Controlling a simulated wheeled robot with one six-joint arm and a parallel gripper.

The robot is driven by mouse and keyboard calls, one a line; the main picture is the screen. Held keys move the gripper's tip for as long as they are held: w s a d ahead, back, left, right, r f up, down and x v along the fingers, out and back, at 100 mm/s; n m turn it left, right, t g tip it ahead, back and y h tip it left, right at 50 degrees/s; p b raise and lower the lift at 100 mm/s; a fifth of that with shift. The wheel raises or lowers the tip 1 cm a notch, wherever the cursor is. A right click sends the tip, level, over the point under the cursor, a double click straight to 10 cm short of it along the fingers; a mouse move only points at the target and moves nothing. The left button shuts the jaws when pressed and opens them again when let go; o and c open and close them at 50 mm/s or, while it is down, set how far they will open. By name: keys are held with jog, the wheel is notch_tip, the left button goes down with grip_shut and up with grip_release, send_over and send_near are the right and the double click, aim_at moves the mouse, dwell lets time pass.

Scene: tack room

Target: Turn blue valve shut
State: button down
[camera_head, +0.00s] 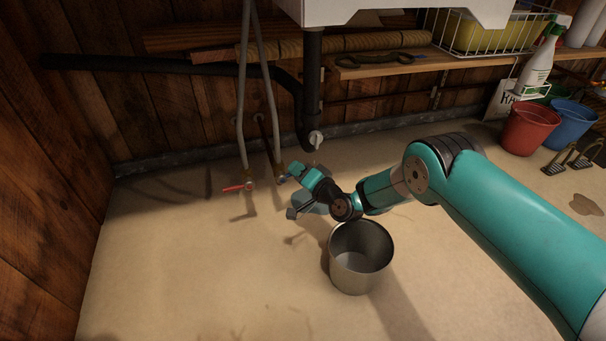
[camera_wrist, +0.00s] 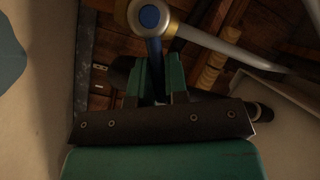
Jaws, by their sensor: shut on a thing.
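The blue valve (camera_wrist: 150,16) shows in the wrist view as a round blue hub on a brass and grey pipe fitting. Its blue lever (camera_wrist: 155,48) runs from the hub down between my fingers. My gripper (camera_wrist: 158,72) is shut on that lever, with a green finger on each side. In the head view my gripper (camera_head: 290,172) is at the lower end of the right grey hose, and the blue valve there (camera_head: 282,179) is small and partly hidden by it.
A red-handled valve (camera_head: 237,187) is close by on the left, on the other grey hose (camera_head: 242,110). A metal bucket (camera_head: 360,258) stands under my arm. A black drain pipe (camera_head: 312,85) hangs behind. Red (camera_head: 530,128) and blue (camera_head: 571,124) buckets stand at right. The floor at front left is clear.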

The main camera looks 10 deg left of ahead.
notch_tip(320, 180, down, 2)
jog(key=m+t+y+b, duration=0.1)
jog(key=m+b, duration=0.2)
jog(key=m, duration=0.1)
jog(key=shift+d+f, duration=0.1)
jog(key=shift+d, duration=0.05)
jog(key=shift+m+t, duration=0.3)
jog(key=c, duration=1.1)
grip_release()
jog(key=shift+w, duration=0.1)
notch_tip(320, 180, up, 20)
jog(key=p, duration=1.1)
